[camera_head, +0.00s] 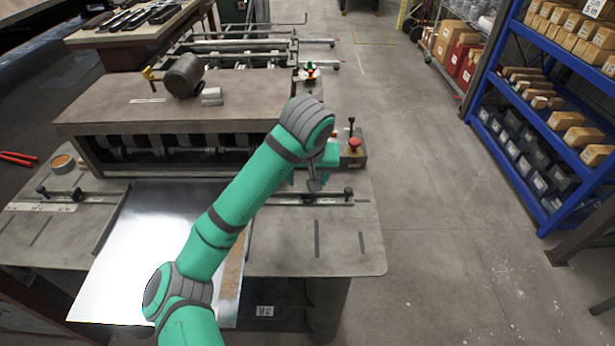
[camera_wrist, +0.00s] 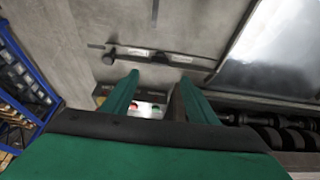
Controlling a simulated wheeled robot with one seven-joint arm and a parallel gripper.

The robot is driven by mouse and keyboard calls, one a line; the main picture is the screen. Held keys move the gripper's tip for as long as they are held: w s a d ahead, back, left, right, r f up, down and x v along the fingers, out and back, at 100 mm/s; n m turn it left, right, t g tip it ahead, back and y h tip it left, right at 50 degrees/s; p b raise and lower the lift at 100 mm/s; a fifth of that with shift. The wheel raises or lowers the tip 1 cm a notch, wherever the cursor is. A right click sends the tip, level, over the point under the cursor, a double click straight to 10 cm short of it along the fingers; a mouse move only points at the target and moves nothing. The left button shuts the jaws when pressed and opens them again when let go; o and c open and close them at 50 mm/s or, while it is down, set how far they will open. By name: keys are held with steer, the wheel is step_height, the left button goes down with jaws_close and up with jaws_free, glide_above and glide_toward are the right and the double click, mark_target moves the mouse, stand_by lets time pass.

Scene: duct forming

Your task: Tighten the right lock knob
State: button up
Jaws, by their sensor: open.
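The right lock knob (camera_head: 348,194) is a small dark knob at the right end of the slotted guide bar (camera_head: 285,199) on the machine's table. In the wrist view the knob (camera_wrist: 108,59) shows at the left end of the bar, up and left of my fingertips. My gripper (camera_head: 315,184) is over the bar, left of the knob in the head view and partly hidden by my arm. In the wrist view my gripper (camera_wrist: 157,80) has its two green fingers spread, with no knob between them. I cannot tell its exact height above the bar.
A shiny metal sheet (camera_head: 150,235) lies on the table left of my gripper. A control box with a red button (camera_head: 354,145) stands behind the bar. The roller housing (camera_head: 180,110) is at the back. A blue shelf (camera_head: 510,120) stands right, beyond open floor.

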mark_target(308, 193)
steer(key=x, duration=1.1)
steer(key=shift+w+r, duration=0.15)
steer(key=shift+w, duration=0.1)
steer(key=shift+c, duration=0.7)
steer(key=c, duration=0.9)
